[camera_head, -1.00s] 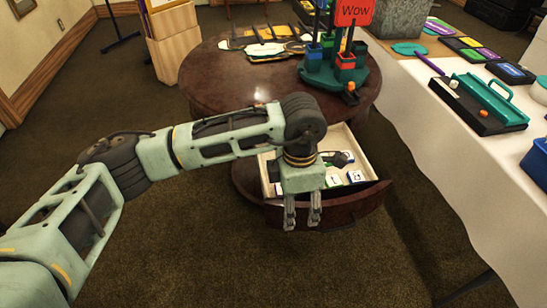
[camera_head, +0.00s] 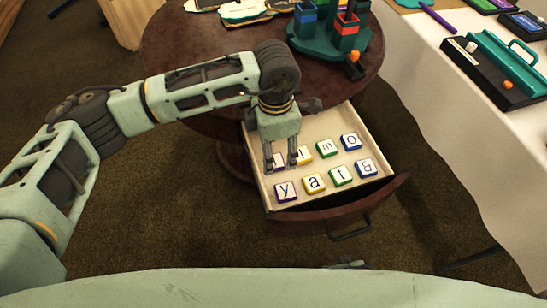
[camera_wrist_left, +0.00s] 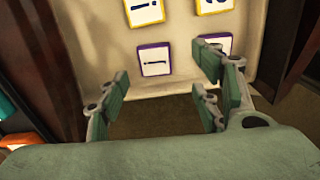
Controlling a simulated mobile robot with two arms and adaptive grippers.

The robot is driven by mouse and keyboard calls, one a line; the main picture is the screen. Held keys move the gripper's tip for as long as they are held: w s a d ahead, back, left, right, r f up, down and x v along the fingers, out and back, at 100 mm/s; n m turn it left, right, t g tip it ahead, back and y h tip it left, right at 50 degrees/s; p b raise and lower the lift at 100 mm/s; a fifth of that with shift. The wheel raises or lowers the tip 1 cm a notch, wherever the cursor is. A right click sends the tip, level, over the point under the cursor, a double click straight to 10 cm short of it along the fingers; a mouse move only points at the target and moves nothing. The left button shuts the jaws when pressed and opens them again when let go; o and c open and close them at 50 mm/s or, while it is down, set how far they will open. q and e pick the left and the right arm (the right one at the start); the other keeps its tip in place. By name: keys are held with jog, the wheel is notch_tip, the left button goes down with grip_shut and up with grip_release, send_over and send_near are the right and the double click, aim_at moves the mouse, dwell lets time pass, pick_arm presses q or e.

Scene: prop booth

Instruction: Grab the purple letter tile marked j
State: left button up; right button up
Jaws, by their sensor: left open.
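The purple-edged tile (camera_head: 280,158) lies at the left end of the far row in the open drawer (camera_head: 330,208). My left gripper's fingers partly cover it in the head view. In the left wrist view the purple tile (camera_wrist_left: 154,61) shows whole, with a thin stroke-like mark, ahead of and between the open fingers. My left gripper (camera_head: 280,166) is open and empty, pointing down over this tile; it also shows in the left wrist view (camera_wrist_left: 165,88). The height gap cannot be told.
Close by lie a yellow tile (camera_head: 304,150) and a purple y tile (camera_head: 286,190). Several more tiles fill the drawer, such as the green t tile (camera_head: 340,175). Drawer walls surround them. The round table (camera_head: 200,45) stands behind; a white-covered table (camera_head: 440,110) stands right.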

aim_at(275, 161)
pick_arm(q)
jog(key=f, duration=0.5)
jog(key=shift+w, duration=0.35)
jog(key=shift+c, duration=0.6)
jog(key=c, duration=0.9)
